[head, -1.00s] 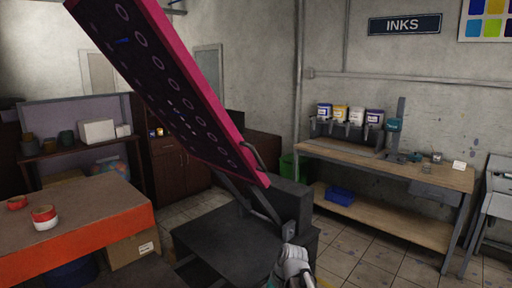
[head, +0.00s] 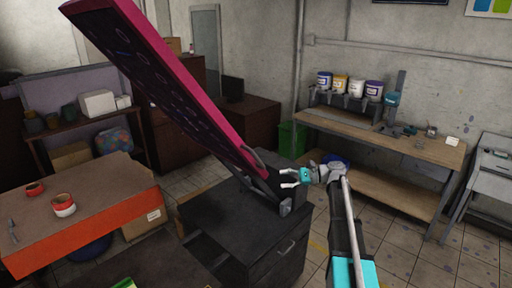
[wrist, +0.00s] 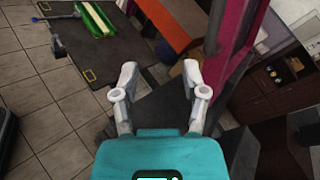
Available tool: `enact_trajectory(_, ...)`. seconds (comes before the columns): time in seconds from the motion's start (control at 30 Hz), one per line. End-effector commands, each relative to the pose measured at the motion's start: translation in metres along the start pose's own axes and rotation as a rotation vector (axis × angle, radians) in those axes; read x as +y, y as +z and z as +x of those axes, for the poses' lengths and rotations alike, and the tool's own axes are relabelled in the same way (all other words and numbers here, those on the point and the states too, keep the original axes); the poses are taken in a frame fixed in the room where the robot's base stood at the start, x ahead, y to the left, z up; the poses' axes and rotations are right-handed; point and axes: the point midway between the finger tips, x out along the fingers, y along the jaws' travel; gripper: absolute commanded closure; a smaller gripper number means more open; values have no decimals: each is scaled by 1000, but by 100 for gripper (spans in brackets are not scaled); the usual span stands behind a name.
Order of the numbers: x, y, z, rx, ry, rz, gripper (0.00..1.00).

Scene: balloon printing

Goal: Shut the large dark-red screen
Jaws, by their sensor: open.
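The large dark-red screen (head: 165,85) has a magenta frame and stands raised and tilted over its dark press base (head: 245,235), hinged at its lower right end. A dark handle (head: 250,163) shows near that lower end. My gripper (head: 288,179) is open and empty, close to the right of the screen's lower end. In the wrist view my gripper's two fingers (wrist: 158,82) are spread, and the magenta frame (wrist: 235,40) passes to their right. I cannot tell whether a finger touches it.
An orange-edged table (head: 90,185) with red-and-white tubs stands at the left. A wooden workbench (head: 400,150) with ink buckets stands at the back right. A green bin (head: 293,138) is behind the press. Tiled floor lies open at the right front.

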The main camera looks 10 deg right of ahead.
Motion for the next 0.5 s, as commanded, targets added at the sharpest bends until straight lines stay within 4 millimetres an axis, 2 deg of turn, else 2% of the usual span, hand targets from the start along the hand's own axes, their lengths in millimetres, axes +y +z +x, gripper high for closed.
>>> enact_trajectory(0.03,-20,12,-13,-28,-27,21,43)
enact_trajectory(0.2,-47,26,-36,-99,-88,72,43)
enact_trajectory(0.5,-54,31,-44,-129,-109,92,43)
